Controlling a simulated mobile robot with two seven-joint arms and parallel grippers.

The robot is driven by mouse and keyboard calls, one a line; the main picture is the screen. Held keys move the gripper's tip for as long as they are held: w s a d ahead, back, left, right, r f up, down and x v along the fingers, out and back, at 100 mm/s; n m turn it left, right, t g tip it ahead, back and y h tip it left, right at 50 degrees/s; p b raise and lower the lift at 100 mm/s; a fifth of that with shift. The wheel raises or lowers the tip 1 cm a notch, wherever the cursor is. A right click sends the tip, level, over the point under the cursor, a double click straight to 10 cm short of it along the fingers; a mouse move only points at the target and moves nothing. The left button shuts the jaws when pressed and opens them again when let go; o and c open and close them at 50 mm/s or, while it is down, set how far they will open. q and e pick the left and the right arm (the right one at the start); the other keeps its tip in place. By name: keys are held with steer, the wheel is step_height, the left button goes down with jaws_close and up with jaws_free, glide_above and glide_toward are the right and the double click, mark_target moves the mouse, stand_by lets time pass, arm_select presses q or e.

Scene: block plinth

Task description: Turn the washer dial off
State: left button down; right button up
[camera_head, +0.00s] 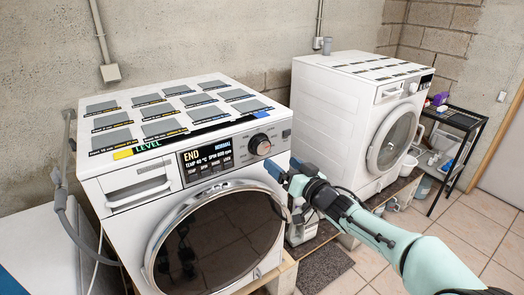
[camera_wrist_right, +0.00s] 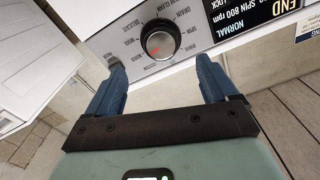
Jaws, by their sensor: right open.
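The washer (camera_head: 117,180) is the near white front-loader, with its dark round door at the front. Its dial (camera_head: 260,144) is a dark knob with a silver rim, right of the lit display (camera_head: 208,157), which reads END and NORMAL. In the right wrist view the dial (camera_wrist_right: 158,40) shows a red mark at its lower left, with printed labels around it. My right gripper (camera_head: 286,170) is just below and right of the dial. In the wrist view its blue fingers (camera_wrist_right: 158,68) are spread apart, empty, with the dial beyond the gap between them. The left gripper is out of view.
A second white washer (camera_head: 345,110) stands behind to the right. A black wire rack (camera_head: 462,120) is beside it. A grey hose (camera_head: 66,170) runs down the near washer's left side. Tiled floor (camera_head: 480,235) is free at the right.

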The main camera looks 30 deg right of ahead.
mark_target(264, 149)
steer(key=w, duration=0.3)
steer(key=w+p, duration=0.1)
steer(key=w, duration=0.5)
steer(key=shift+w+a+p, duration=0.1)
steer(key=shift+a+p, duration=0.2)
steer(key=shift+a, duration=0.1)
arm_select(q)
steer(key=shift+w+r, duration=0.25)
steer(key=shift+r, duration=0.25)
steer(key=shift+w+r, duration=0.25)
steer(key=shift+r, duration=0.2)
arm_select(e)
steer(key=c, duration=1.1)
